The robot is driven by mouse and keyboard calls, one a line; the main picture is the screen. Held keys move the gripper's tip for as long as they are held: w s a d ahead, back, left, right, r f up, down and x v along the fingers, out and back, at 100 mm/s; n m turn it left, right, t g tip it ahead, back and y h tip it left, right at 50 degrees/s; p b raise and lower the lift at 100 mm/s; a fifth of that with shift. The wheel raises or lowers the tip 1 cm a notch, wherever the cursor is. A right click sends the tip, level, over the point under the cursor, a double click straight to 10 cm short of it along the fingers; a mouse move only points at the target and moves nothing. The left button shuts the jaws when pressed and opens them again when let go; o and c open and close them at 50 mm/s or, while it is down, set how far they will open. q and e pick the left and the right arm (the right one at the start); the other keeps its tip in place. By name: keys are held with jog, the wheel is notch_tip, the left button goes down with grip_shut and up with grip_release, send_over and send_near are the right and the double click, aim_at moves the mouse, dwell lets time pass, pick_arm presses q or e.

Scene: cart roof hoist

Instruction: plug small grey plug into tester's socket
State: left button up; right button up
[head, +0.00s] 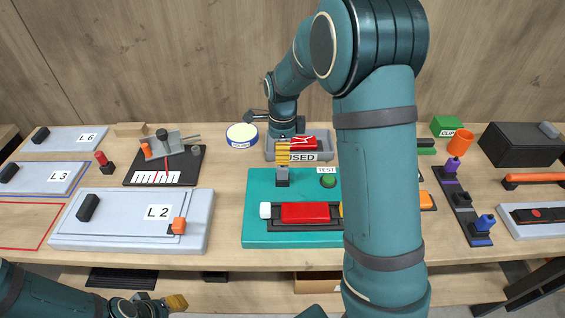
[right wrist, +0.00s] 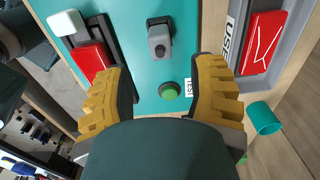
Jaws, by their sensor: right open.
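The tester is a teal board (head: 258,215) on the table with a TEST label and a green button (head: 328,181). The small grey plug (head: 282,177) stands upright near its back left. In the right wrist view the grey plug (right wrist: 160,42) is at a dark socket (right wrist: 158,21); how deep it sits I cannot tell. My right gripper (head: 283,157) is just above the plug in the head view. In the right wrist view its yellow fingers (right wrist: 162,72) are spread and empty, with the plug beyond the tips. My left gripper (head: 172,302) is low at the bottom left, partly cut off.
A grey USED tray (head: 272,151) holding a red piece stands behind. The L 2 panel (head: 65,233) is on the left. My right arm hides the tester's right part.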

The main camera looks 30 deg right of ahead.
jog(key=shift+r, duration=1.5)
